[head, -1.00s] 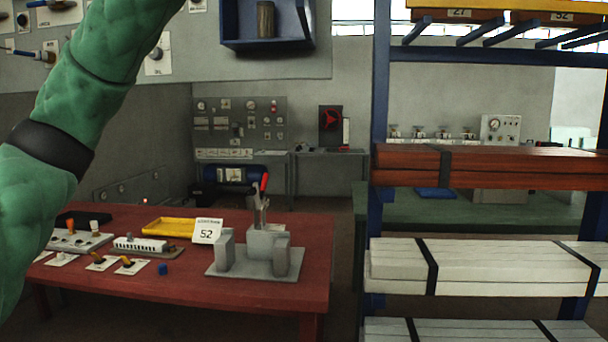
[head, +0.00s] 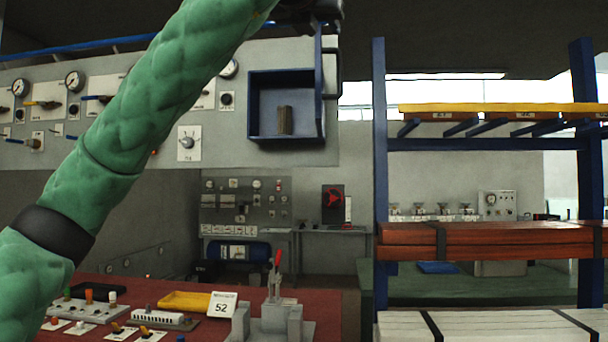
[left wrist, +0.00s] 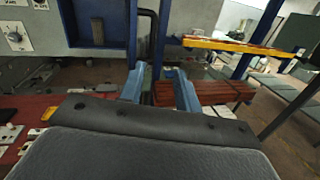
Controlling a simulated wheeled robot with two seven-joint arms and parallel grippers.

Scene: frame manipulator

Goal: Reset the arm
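My left arm in its green sleeve crosses the head view from lower left to top centre. The blue box (head: 262,132) holds a brownish cylinder (head: 285,120). Its door (head: 320,90) stands open nearly edge-on, with a handle (head: 332,75) below the gripper. My right gripper is in neither view.
A blue rack (head: 379,180) with bundled red beams (head: 490,240) stands at right. A gauge panel (head: 60,95) is behind my arm.

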